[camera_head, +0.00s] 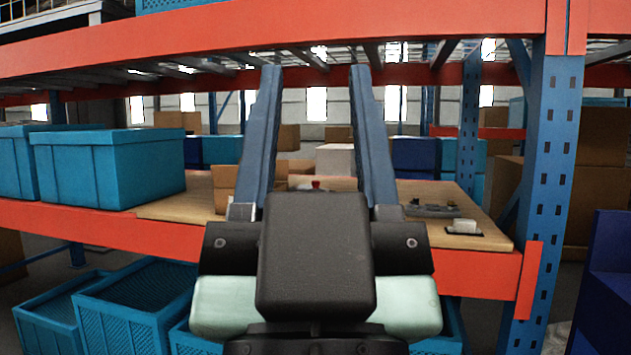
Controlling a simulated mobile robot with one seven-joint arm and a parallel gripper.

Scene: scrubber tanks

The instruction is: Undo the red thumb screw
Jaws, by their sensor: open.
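The red thumb screw (316,184) shows as a small red spot just above the top of my gripper's dark body, between the two fingers. Most of what it sits on is hidden behind my gripper. My gripper (316,72) is open and empty, with its two long blue-grey fingers pointing up and forward, wide apart. The screw lies beyond the gripper, over the wooden board (165,207) on the rack shelf. I cannot tell how far the fingers are from it.
An orange shelf beam (110,233) runs across the front, with another beam (200,50) above. A blue upright (545,180) stands right. A teal crate (110,168) is left. A cardboard box (224,185), a grey part (432,209) and a white block (464,226) are on the board.

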